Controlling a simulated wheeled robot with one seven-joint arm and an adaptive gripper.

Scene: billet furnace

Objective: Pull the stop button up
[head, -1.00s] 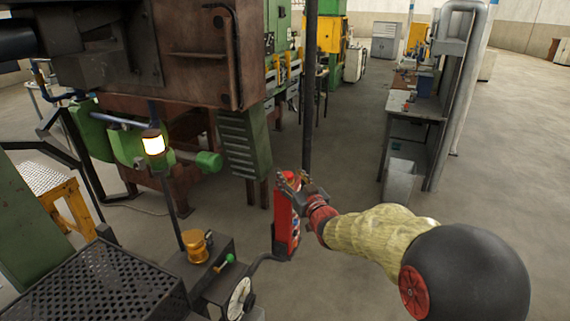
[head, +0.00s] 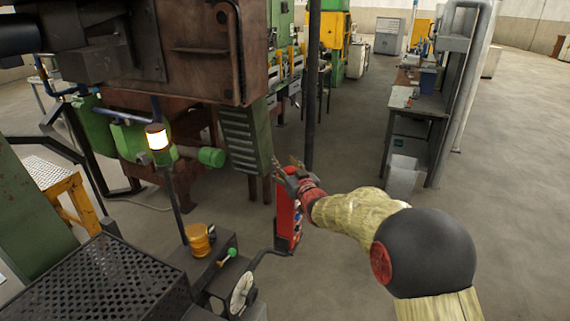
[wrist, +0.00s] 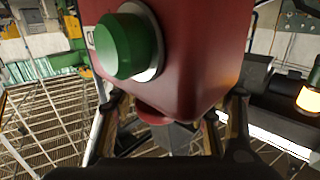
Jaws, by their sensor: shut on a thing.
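The red control box (head: 286,222) stands upright on a bent arm in the middle of the head view, with buttons on its right side. In the wrist view the red box (wrist: 205,50) is close up, with a large green button (wrist: 130,45) on its face. A red rounded part, seemingly the stop button (wrist: 158,117), sits at the box's end, partly hidden by my gripper. My gripper (head: 290,170) is at the top of the box. In the wrist view its fingers (wrist: 175,115) lie on either side of that red part, shut on it. The exact contact is hidden.
A dark vertical pole (head: 312,90) stands just behind my gripper. The rusty furnace housing (head: 205,50) hangs to the left. A lit lamp (head: 157,138) and a dial (head: 241,290) are at lower left. Open floor (head: 510,200) lies to the right.

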